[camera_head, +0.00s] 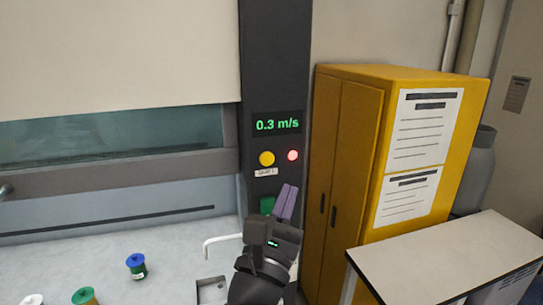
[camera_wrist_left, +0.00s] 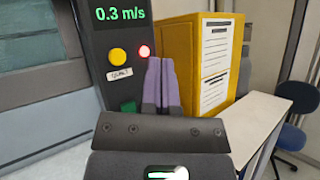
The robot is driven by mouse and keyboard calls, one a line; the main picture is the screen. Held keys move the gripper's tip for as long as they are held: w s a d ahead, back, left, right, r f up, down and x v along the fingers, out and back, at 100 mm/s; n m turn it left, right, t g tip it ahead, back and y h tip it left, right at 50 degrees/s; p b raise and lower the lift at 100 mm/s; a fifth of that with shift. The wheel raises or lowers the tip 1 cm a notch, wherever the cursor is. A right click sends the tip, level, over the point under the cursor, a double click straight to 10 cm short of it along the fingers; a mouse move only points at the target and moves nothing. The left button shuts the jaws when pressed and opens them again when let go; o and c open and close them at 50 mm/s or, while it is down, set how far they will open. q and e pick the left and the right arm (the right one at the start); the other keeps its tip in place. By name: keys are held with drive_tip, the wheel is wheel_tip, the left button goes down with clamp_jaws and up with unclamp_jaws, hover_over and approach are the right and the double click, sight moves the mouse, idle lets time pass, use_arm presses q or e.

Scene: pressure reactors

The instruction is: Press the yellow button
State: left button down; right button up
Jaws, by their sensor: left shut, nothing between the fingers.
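The yellow button (camera_head: 266,158) is a round knob on the dark control panel (camera_head: 276,60), below a green "0.3 m/s" display (camera_head: 277,124). A small label (camera_head: 266,172) sits under it, and a lit red light (camera_head: 292,155) is to its right. My left gripper (camera_head: 286,203) is shut and empty, its purple fingers pointing up just below the red light. In the left wrist view the fingers (camera_wrist_left: 161,85) are below and right of the yellow button (camera_wrist_left: 117,56), apart from it as far as I can tell. My right gripper is not in view.
A green square (camera_head: 267,205) on the panel is partly hidden by my left gripper. A yellow cabinet (camera_head: 343,160) and a white table (camera_head: 440,262) stand to the right. A fume hood with a blue spool (camera_head: 136,264) and other spools is on the left.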

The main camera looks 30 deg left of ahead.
sight(273, 156)
use_arm(q)
drive_tip(key=shift+w+a+b, duration=0.4)
drive_tip(key=shift+w+a, duration=1.1)
drive_tip(key=shift+a, duration=0.15)
drive_tip(key=shift+w+a+b, duration=0.35)
drive_tip(key=shift+w+a, duration=1.1)
drive_tip(key=shift+a, duration=0.2)
drive_tip(key=shift+a, duration=0.1)
drive_tip(key=shift+w+a, duration=0.25)
drive_tip(key=shift+w+a, duration=0.25)
drive_tip(key=shift+a, duration=0.05)
idle(0.5)
drive_tip(key=shift+s+d, duration=0.5)
drive_tip(key=shift+d, duration=0.15)
